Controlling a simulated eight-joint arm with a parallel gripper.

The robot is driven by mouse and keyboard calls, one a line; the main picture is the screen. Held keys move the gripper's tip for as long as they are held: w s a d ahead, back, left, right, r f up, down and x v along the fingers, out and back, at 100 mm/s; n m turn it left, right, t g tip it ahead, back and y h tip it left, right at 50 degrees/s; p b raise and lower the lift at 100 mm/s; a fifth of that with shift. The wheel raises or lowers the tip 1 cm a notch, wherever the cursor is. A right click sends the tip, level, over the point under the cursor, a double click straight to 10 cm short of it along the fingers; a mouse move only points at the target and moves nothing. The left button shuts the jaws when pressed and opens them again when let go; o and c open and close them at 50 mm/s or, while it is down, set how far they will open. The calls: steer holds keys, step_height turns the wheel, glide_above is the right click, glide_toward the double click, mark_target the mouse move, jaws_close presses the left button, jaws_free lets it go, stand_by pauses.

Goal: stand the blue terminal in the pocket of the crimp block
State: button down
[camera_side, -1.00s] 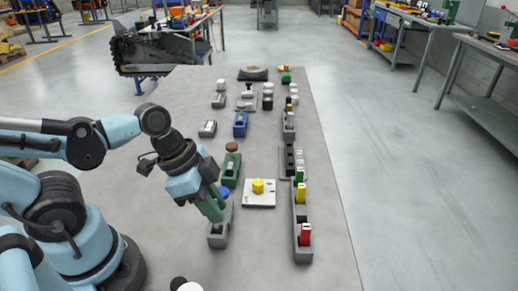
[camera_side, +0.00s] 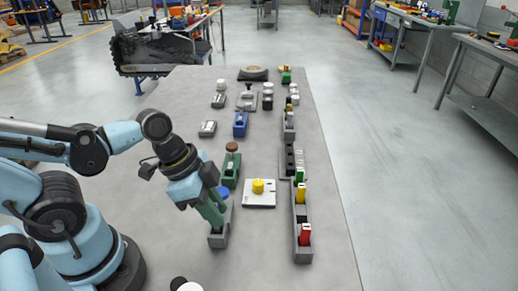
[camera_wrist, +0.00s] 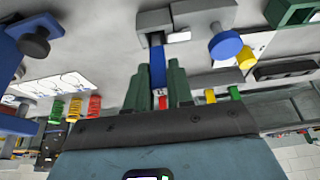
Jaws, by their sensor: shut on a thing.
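My gripper (camera_wrist: 158,85) is shut on the blue terminal (camera_wrist: 157,66), which stands out beyond the green fingertips in the wrist view. The grey crimp block (camera_wrist: 203,14) with a blue round knob (camera_wrist: 225,45) lies just beyond the terminal's end. That end is at the edge of the block; I cannot tell whether it is inside the pocket. In the side view my gripper (camera_side: 214,219) points down at the grey crimp block (camera_side: 218,240), fingertips close over its near end. The fingers hide the terminal and the pocket there.
A long grey rack (camera_side: 301,256) on the right holds red, yellow and green pieces. A white plate with a yellow knob (camera_side: 258,186) lies between. A green block with a brown knob (camera_side: 231,169) and a blue block (camera_side: 240,125) stand farther back. The table's right strip is bare.

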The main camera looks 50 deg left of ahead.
steer(key=shift+f, duration=0.75)
stand_by(0.6)
steer(key=c, duration=0.9)
jaws_free()
steer(key=shift+o, duration=0.2)
steer(key=o, duration=0.4)
steer(key=shift+r, duration=0.1)
steer(key=shift+r, duration=3.45)
